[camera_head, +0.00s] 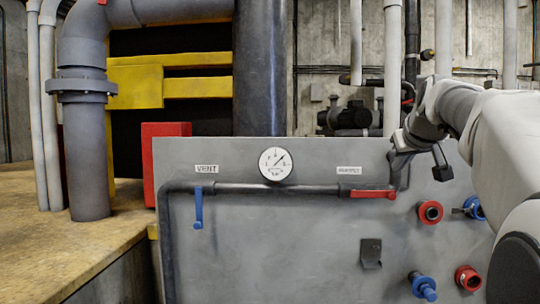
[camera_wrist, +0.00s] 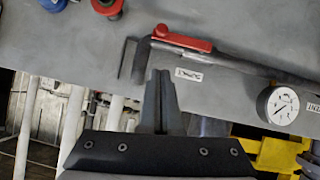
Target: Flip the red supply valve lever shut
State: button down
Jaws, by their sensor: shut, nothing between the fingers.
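The red supply valve lever (camera_head: 373,193) lies horizontally along the right end of the dark pipe on the grey panel. It also shows in the wrist view (camera_wrist: 182,42), level along the pipe. My gripper (camera_head: 397,178) comes in from the upper right and points down near the lever's right end. In the wrist view my gripper's fingers (camera_wrist: 161,75) are shut together with nothing between them. Their tips lie close to the pipe's end and short of the lever. I cannot tell whether they touch the pipe.
A blue lever (camera_head: 198,208) hangs down under the VENT label (camera_head: 206,169). A round gauge (camera_head: 275,164) sits above the pipe between the levers. Red and blue fittings (camera_head: 430,212) stick out at the panel's lower right. A small dark plate (camera_head: 371,254) is below the lever.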

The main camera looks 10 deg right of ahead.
aim_at(392, 192)
jog(key=w+f, duration=0.1)
jog(key=f, duration=0.1)
jog(key=w+d+f, duration=0.1)
jog(key=w+f, duration=0.1)
jog(key=w+d+f, duration=0.1)
jog(key=f, duration=0.1)
jog(key=shift+w+d, duration=0.1)
jog(key=shift+w, duration=0.05)
jog(key=shift+f, duration=0.1)
jog(key=shift+f+b, duration=0.1)
jog(key=shift+b, duration=0.25)
jog(key=shift+d+f, duration=0.1)
jog(key=shift+f, duration=0.1)
